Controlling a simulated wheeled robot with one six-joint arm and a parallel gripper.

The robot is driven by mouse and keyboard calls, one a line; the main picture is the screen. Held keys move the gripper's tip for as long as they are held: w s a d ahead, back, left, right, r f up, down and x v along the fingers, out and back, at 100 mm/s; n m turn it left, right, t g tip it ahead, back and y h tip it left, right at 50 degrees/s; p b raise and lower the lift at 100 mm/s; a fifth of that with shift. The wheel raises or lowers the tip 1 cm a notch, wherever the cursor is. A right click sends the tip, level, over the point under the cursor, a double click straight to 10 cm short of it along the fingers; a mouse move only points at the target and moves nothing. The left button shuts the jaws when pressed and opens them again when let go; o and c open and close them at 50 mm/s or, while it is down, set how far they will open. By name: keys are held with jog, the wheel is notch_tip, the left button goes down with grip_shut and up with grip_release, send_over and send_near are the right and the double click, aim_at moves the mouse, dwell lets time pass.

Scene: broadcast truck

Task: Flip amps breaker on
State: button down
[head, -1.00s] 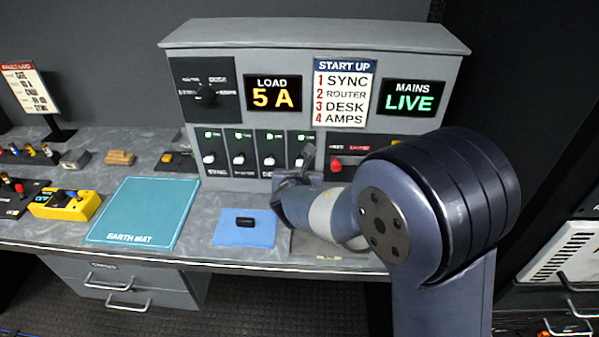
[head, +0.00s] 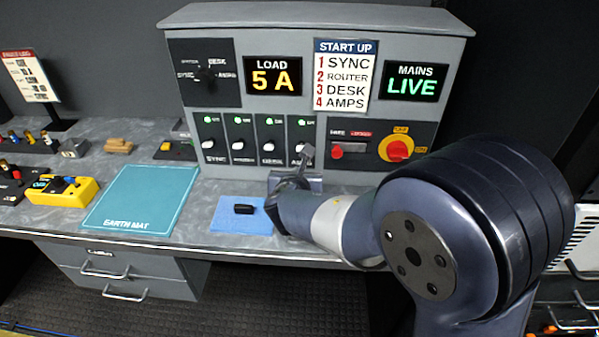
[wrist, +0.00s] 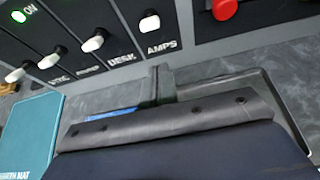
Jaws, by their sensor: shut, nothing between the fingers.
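The amps breaker has a white toggle, rightmost in the row of several breakers, and shows in the wrist view (wrist: 149,22) just above its AMPS label. In the head view the amps breaker (head: 301,136) has a lit green lamp at its top, and my gripper partly covers its lower part. My gripper (head: 307,151) is shut and empty, in front of the lower end of that breaker. In the wrist view my shut fingers (wrist: 159,72) are below the AMPS toggle, with a visible gap between them and it.
The other breakers' lamps are also green. A red switch (head: 338,150) and a red-yellow rotary knob (head: 397,149) are right of the breakers. The screens read LOAD 5 A (head: 273,76) and MAINS LIVE (head: 411,82). A blue cloth (head: 228,220) with a black object lies in front.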

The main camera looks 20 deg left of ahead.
jog(key=r+v, duration=0.1)
jog(key=v, duration=0.5)
jog(key=shift+w, duration=0.3)
jog(key=shift+w+a, duration=0.1)
jog(key=w+f+t+b, duration=0.1)
jog(key=w+f+b, duration=0.3)
jog(key=w+f, duration=0.1)
jog(key=w+a+f+t+b, duration=0.1)
jog(key=w+f+b, duration=0.1)
jog(key=w+b, duration=0.1)
jog(key=shift+f+t, duration=0.3)
jog(key=shift+f, duration=0.1)
jog(key=f+b, duration=0.1)
jog(key=b, duration=0.1)
jog(key=w+f+t+b, duration=0.1)
jog(key=b, duration=0.1)
jog(key=shift+w+a+y, duration=0.3)
jog(key=shift+a, duration=0.1)
jog(key=b, duration=0.1)
jog(key=f+t+b, duration=0.1)
jog(key=shift+w+a+b, duration=0.25)
jog(key=shift+a+b, duration=0.05)
jog(key=shift+b, duration=0.05)
jog(key=v, duration=0.8)
jog(key=shift+d+r, duration=0.1)
jog(key=shift+r, duration=0.1)
